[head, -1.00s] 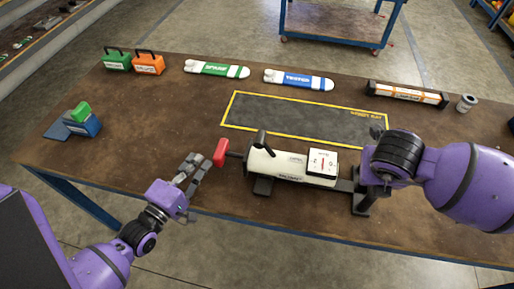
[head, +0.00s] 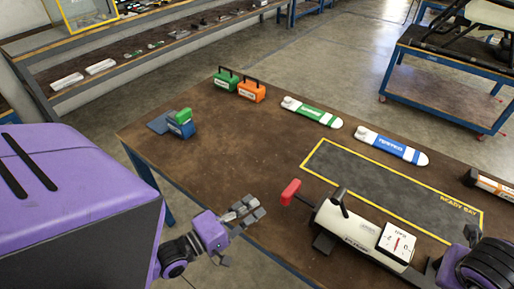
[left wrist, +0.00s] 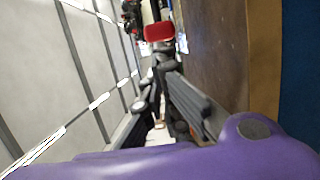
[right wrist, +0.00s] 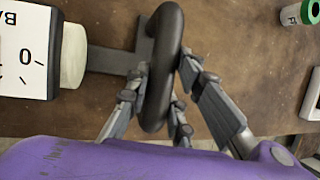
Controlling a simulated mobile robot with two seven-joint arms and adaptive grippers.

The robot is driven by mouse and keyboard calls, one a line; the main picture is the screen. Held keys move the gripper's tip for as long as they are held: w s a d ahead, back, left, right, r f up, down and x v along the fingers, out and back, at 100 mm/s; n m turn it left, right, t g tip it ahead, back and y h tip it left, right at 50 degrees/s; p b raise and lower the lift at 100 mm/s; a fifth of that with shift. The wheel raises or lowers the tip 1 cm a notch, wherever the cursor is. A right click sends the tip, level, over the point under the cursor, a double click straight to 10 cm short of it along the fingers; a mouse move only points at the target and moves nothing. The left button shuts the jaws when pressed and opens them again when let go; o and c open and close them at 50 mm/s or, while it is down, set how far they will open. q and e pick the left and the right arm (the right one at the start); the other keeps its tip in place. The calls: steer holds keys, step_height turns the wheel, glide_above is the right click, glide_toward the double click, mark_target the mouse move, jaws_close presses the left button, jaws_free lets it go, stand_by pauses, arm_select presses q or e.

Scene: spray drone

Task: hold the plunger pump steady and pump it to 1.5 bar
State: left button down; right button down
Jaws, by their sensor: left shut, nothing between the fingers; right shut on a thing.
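The plunger pump (head: 337,226) lies on the brown bench, a cream cylinder with a red plunger handle (head: 290,192) at its left end. A white gauge (head: 397,243) with a red needle sits on its right part; I cannot read the value. My left gripper (head: 252,207) is shut and empty, left of the red handle and apart from it. The handle also shows ahead in the left wrist view (left wrist: 160,32). My right gripper (right wrist: 165,68) is shut on the black loop handle (right wrist: 164,30) beyond the gauge end. In the head view my right wrist hides that grip.
Behind the pump is a yellow-edged dark mat (head: 385,185). Green (head: 312,112) and blue (head: 391,147) labelled white items lie beyond it. Green and orange boxes (head: 251,91) stand at the back; a blue-green block (head: 180,125) sits far left. Bench between is clear.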

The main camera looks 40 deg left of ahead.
mark_target(291, 192)
steer(key=shift+r, duration=0.1)
arm_select(q)
steer(key=a, duration=0.6)
steer(key=shift+w+a+f, duration=0.1)
steer(key=shift+a+f, duration=0.05)
steer(key=shift+a, duration=0.15)
steer(key=shift+w+d, duration=0.1)
steer(key=x, duration=1)
steer(key=shift+d, duration=1.95)
